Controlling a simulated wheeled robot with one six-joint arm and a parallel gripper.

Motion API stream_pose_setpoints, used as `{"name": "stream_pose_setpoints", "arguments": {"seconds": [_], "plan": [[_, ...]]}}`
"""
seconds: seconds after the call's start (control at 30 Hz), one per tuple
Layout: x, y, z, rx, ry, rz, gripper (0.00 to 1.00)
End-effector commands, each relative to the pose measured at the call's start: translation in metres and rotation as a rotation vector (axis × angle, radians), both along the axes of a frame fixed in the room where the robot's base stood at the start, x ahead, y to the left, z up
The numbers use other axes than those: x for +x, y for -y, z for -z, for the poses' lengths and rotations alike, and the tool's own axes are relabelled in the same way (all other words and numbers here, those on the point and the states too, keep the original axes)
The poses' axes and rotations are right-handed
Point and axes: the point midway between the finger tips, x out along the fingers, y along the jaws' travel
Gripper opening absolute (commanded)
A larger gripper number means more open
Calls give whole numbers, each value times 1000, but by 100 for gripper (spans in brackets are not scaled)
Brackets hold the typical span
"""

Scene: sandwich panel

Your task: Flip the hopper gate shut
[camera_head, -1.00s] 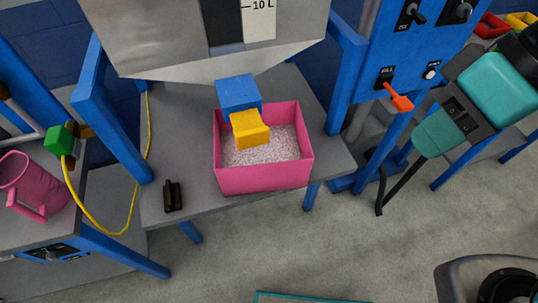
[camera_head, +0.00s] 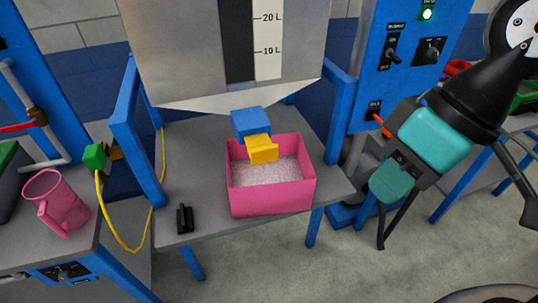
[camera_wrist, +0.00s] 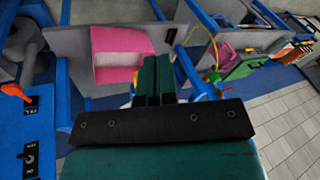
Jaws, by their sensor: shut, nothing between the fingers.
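The hopper (camera_head: 225,60) is a grey tank with a litre scale, tapering to a blue spout (camera_head: 251,122). The yellow gate (camera_head: 262,150) sits tilted at the spout's mouth, over the pink bin (camera_head: 270,199), which holds speckled granules. My gripper (camera_head: 384,190) is right of the bin in the head view, in front of the blue panel, apart from the gate. Its dark green fingers are together and empty in the wrist view (camera_wrist: 154,78).
Blue posts (camera_head: 338,125) flank the hopper. The switch panel (camera_head: 392,60) has an orange lever (camera_head: 381,124) close to my gripper. A black block (camera_head: 185,219) lies on the grey table. A pink jug (camera_head: 57,203) and a yellow cable (camera_head: 103,215) are left.

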Motion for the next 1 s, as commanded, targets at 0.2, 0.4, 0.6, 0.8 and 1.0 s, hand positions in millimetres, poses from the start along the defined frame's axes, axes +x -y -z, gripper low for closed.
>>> {"name": "stream_pose_setpoints", "arguments": {"seconds": [0.2,0.4,0.6,0.8,1.0], "plan": [[52,-27,21,56,216,-286,0],[113,-53,58,31,550,-655,0],[144,-65,83,-42,758,-880,0],[150,-66,87,-62,802,-926,0],[150,-66,87,-61,800,-924,0]]}}
